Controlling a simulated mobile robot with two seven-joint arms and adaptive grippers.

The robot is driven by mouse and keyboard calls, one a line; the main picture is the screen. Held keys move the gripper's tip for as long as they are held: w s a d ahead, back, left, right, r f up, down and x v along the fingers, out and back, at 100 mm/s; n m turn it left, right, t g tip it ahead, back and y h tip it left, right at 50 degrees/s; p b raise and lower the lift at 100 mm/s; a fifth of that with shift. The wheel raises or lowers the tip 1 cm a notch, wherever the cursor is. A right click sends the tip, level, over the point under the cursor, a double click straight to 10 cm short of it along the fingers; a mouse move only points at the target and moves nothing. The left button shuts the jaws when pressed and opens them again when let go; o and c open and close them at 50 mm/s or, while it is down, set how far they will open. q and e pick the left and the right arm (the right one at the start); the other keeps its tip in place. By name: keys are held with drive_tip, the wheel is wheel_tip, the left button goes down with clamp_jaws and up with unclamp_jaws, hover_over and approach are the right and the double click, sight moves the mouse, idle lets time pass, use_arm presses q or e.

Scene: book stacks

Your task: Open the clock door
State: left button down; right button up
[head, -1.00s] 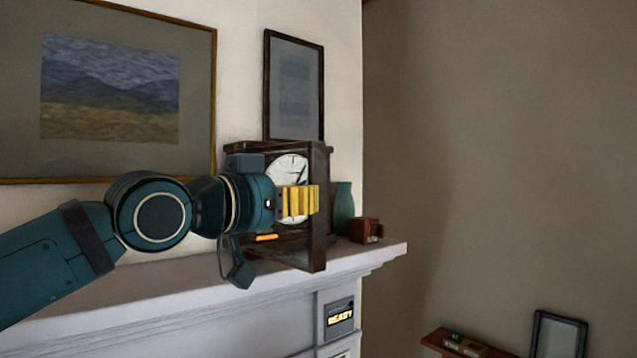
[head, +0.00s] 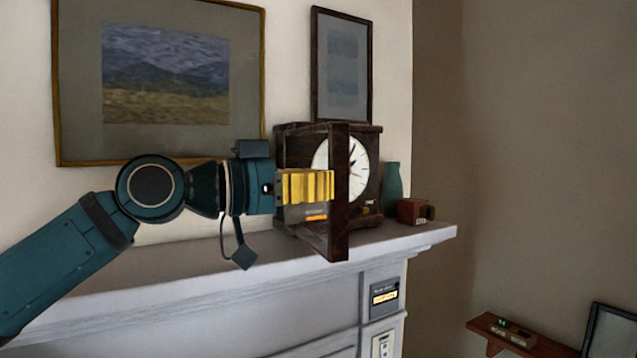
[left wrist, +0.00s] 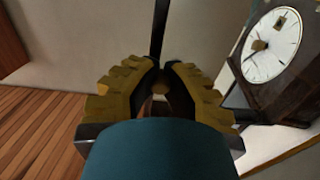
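The dark wooden clock (head: 366,134) stands on the mantel, with a white round face (head: 358,181). Its door (head: 339,226) stands open, swung out toward my view, and its frame covers the left part of the face. My left gripper (head: 328,186) reaches in from the left, its yellow fingers ending at the door's free upright. In the left wrist view the fingertips (left wrist: 162,78) are close together around a small brown part at the door, whose frame (left wrist: 160,30) shows as a dark upright bar. The clock face (left wrist: 272,45) is at upper right. My right gripper is out of view.
The pale mantel (head: 420,236) runs under the clock. A teal vase (head: 392,182) and a small brown box (head: 411,211) stand right of it. Framed pictures (head: 165,75) hang behind. A small shelf (head: 520,338) is low at right; the space before the mantel is open.

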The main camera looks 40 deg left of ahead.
use_arm(q)
drive_tip(key=c, duration=0.9)
unclamp_jaws()
drive_tip(key=shift+r, duration=0.1)
drive_tip(key=shift+c, duration=0.2)
drive_tip(key=v, duration=1.2)
